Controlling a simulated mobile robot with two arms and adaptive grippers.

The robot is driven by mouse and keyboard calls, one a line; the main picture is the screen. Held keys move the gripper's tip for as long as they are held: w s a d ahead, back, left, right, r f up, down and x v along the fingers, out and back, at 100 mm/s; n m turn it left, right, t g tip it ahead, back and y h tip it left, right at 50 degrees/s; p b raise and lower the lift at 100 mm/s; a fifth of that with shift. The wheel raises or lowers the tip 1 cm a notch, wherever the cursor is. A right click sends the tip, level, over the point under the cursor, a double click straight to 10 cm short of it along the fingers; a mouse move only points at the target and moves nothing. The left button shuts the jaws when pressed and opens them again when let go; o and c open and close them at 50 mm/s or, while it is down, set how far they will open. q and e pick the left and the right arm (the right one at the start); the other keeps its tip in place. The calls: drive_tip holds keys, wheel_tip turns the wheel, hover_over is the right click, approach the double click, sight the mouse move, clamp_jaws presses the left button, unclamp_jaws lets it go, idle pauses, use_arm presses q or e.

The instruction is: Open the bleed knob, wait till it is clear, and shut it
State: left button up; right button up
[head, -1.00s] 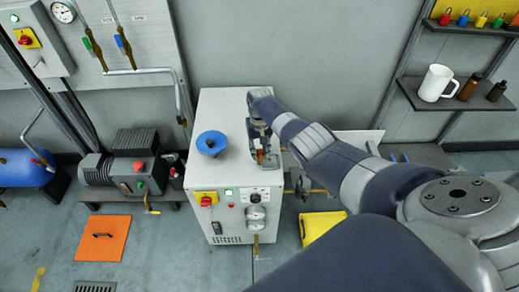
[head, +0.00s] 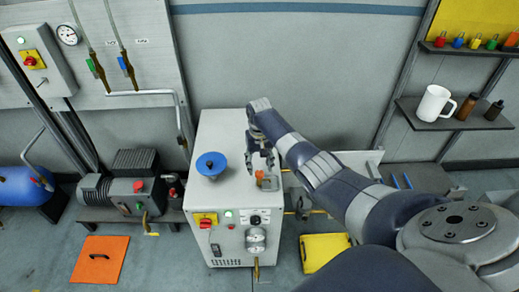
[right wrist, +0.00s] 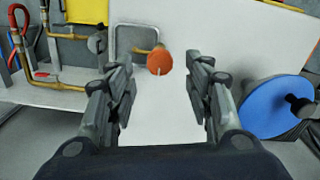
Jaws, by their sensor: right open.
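A round orange-red knob (right wrist: 160,60) on a brass stem stands at the top of the pale cabinet (head: 205,130); I take it for the bleed knob. In the head view it shows small (head: 267,181), just below my right fingertips. My right gripper (head: 262,160) is open and empty over the cabinet top. In the right wrist view its two fingers (right wrist: 162,85) stand wide apart, with the knob beyond them and between them. They do not appear to touch it. My left gripper is in neither view.
A yellow case (head: 322,252) lies on the floor.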

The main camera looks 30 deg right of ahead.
sight(260, 173)
wheel_tip(260, 173, up, 8)
idle(0.4)
idle(0.3)
